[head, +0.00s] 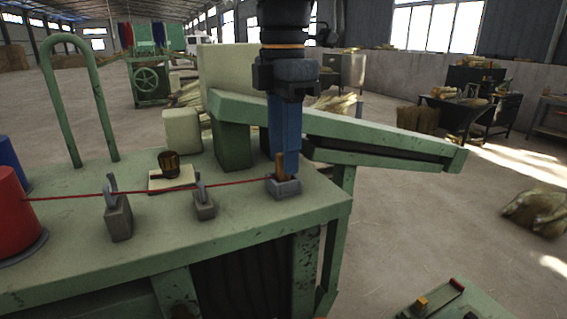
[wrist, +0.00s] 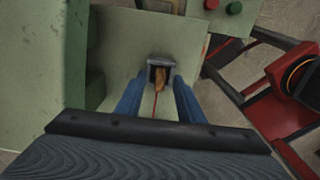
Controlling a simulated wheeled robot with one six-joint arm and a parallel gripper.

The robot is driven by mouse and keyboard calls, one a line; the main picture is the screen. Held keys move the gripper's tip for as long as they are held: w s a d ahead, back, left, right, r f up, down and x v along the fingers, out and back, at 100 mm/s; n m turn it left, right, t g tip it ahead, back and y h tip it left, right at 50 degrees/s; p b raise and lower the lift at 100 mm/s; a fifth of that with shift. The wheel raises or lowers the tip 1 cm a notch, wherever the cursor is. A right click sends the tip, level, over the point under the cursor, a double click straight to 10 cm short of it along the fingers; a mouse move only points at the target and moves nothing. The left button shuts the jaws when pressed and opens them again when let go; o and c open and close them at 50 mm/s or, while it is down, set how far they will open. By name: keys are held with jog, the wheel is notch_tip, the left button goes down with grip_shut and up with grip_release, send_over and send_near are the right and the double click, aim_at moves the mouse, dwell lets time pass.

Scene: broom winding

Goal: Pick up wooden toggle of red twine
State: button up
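The wooden toggle (head: 279,164) stands in a small grey holder (head: 284,189) near the right end of the green bench. Red twine (head: 150,189) runs to it from the left. My gripper (head: 287,172) points down at the toggle, its blue fingers partly behind it in the head view. In the wrist view, my gripper (wrist: 160,79) is open, with one finger on each side of the toggle (wrist: 161,75). Gaps show there between fingers and toggle. The holder (wrist: 160,59) is just beyond the toggle, and the twine (wrist: 154,103) trails toward the camera.
The twine passes two grey guides (head: 118,219) (head: 204,204) from a red spool (head: 14,213). A blue spool (head: 11,164) stands behind it. A dark cup-like object (head: 169,164) and green blocks (head: 233,147) stand on the bench (head: 240,215). A green arm (head: 390,137) extends right behind my gripper.

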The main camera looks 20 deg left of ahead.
jog(key=shift+f, duration=0.65)
grip_shut()
